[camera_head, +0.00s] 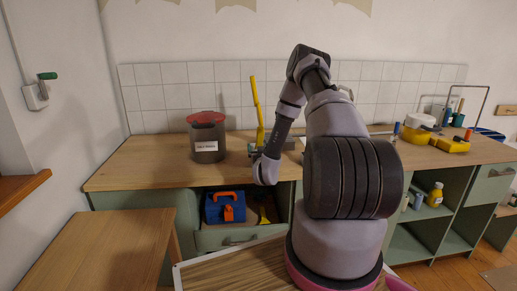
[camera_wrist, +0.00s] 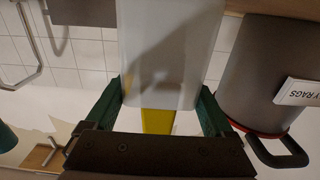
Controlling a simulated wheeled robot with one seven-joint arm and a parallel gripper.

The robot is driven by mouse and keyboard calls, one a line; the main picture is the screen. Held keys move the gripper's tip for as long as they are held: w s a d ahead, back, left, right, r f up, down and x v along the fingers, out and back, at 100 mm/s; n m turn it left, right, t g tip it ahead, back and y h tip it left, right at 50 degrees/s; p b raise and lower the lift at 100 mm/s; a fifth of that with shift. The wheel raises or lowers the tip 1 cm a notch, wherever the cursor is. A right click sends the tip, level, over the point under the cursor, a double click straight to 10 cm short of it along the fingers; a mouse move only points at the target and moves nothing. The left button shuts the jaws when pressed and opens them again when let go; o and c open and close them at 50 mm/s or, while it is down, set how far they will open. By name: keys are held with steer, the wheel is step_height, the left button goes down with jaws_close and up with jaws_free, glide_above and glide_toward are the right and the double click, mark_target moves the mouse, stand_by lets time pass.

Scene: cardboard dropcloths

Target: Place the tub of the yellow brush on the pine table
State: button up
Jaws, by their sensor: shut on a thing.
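My gripper (camera_wrist: 163,88) is shut on a pale grey tub (camera_wrist: 170,45), with a green finger on either side of it in the wrist view. The yellow brush (camera_wrist: 158,121) shows at the tub's end between the fingers. In the head view the brush's yellow handle (camera_head: 257,105) stands nearly upright beside my forearm, above the workbench. The tub is mostly hidden there by my arm. A plain wooden table (camera_head: 105,250) at the lower left looks like the pine table; its visible top is bare.
A dark rag bin (camera_head: 207,145) with a red lid stands on the workbench (camera_head: 130,170), close beside the tub in the wrist view (camera_wrist: 265,75). An open drawer below holds a blue toolbox (camera_head: 226,208). A striped wooden surface (camera_head: 235,268) lies in front. Yellow items (camera_head: 450,146) sit far right.

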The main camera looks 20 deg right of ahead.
steer(key=shift+f, duration=0.15)
steer(key=o, duration=1.4)
